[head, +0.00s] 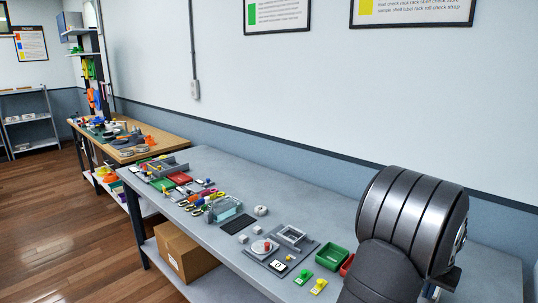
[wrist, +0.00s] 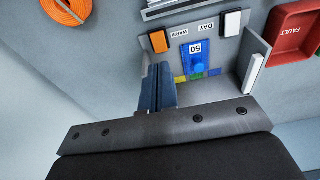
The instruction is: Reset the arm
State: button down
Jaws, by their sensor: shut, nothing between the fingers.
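My gripper (wrist: 159,72) shows in the wrist view as two dark blue fingers pressed together, with nothing between them. It points at a grey fixture (wrist: 226,50) on the bench. The fixture holds a blue card marked 50 (wrist: 199,54), an orange block (wrist: 158,41) and white blocks (wrist: 233,23). The gap between fingertips and fixture is hard to judge. In the head view my arm fills the lower right and largely hides the gripper.
A red tray marked FAULT (wrist: 292,30) and an orange coil (wrist: 66,8) lie near the fixture. The long grey bench (head: 330,217) carries trays, tools and a green bin (head: 331,257). A wall runs behind it. A cardboard box (head: 185,250) stands below.

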notch_tip(320, 180, down, 6)
jog(key=shift+r, duration=0.1)
jog(key=s+a+r, duration=0.1)
jog(key=r, duration=0.8)
jog(key=s+a+r, duration=0.2)
jog(key=r, duration=0.8)
jog(key=shift+a+r+t+h, duration=0.15)
jog(key=shift+r+t+h, duration=0.05)
jog(key=shift+t+h, duration=0.2)
dwell(0.7)
